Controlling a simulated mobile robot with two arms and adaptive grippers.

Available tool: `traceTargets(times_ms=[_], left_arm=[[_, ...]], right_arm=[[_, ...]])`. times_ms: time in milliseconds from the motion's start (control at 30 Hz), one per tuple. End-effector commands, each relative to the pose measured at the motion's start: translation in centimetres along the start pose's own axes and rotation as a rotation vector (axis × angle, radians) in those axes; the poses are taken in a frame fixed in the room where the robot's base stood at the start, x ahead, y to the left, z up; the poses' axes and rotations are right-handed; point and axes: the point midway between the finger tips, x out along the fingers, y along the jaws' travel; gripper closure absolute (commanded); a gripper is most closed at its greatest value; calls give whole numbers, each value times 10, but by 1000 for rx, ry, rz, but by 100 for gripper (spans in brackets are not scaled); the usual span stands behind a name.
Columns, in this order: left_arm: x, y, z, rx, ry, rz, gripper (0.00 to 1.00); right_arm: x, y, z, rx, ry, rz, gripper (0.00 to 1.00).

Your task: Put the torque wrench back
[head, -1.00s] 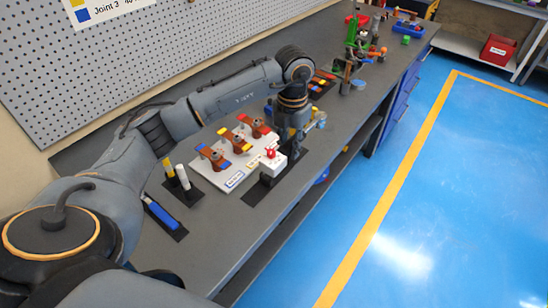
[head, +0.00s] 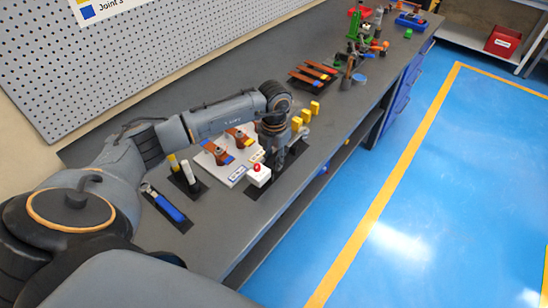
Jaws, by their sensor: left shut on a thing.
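My left gripper (head: 275,157) points down over the right part of the white joint board, beside a white box with a red button (head: 258,175). It is shut, but its own wrist hides most of what it holds, and I cannot make out the held thing. A grey curved piece (head: 304,134) shows just right of it; I cannot tell if it is gripped. A tool with a blue handle and silver head (head: 166,205) lies on a dark mat at the near left; I cannot tell if it is the torque wrench. My right gripper is not in view.
The white board (head: 220,170) carries copper joints. A yellow and a white cylinder (head: 188,172) stand left of it. Yellow blocks (head: 305,114) and a dark tray of copper bars (head: 315,70) are farther back. The bench's front edge runs along the right; a pegboard (head: 200,50) stands behind.

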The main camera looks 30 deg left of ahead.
Motion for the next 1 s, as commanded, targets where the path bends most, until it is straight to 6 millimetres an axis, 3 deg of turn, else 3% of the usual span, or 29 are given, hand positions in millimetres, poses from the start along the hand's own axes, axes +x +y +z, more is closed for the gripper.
traceTargets(times_ms=[500,533,633,1000], left_arm=[[11,0,1,0,-2,0,100],[12,0,0,0,0,0,75],[12,0,0,0,0,0,54],[8,0,0,0,0,0,54]], right_arm=[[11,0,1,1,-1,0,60],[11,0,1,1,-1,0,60],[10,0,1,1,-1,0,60],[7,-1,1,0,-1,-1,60]])
